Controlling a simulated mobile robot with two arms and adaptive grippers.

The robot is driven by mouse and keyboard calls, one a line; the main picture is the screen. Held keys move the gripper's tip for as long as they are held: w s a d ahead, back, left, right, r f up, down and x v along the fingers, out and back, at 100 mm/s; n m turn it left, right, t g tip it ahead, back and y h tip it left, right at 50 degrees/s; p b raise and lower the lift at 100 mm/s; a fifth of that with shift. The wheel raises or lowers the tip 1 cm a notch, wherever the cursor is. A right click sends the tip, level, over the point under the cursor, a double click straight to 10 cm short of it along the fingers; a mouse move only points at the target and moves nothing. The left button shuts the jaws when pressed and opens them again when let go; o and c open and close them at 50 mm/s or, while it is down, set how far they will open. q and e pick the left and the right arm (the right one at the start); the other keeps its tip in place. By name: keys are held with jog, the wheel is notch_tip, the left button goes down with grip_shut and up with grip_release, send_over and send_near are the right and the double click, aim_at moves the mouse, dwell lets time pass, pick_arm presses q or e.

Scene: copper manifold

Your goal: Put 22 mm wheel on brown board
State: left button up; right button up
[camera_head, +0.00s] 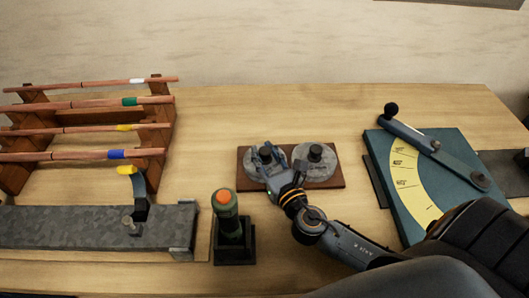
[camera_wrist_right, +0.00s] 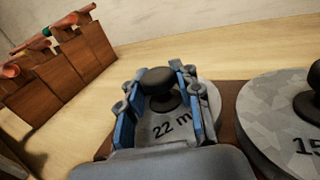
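The brown board (camera_head: 335,182) lies on the table and carries two grey wheels with black knobs. The left one, marked "22 m" in the wrist view, is the 22 mm wheel (camera_head: 250,166); its face (camera_wrist_right: 165,127) and black knob (camera_wrist_right: 157,80) show between my fingers. It lies flat on the board. My right gripper (camera_head: 268,155) is over this wheel, with its blue-padded fingers (camera_wrist_right: 160,100) apart on either side of the knob. A gap shows beside the knob, so it looks open. My left gripper is not in view.
The second wheel (camera_head: 315,162), marked "15", sits close on the right. A green post with an orange top (camera_head: 228,205) stands at front left. A rack of copper pipes (camera_head: 90,128) is at left; a teal bending board with a lever (camera_head: 430,165) is at right.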

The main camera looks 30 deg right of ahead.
jog(key=o, duration=0.3)
jog(key=s+b, duration=0.1)
jog(key=s, duration=0.2)
jog(key=s+b, duration=0.1)
jog(key=s, duration=0.3)
jog(key=s+b, duration=0.1)
jog(key=s, duration=0.3)
jog(key=shift+a, duration=0.25)
jog(key=shift+s+r, duration=0.15)
jog(key=shift+s, duration=0.35)
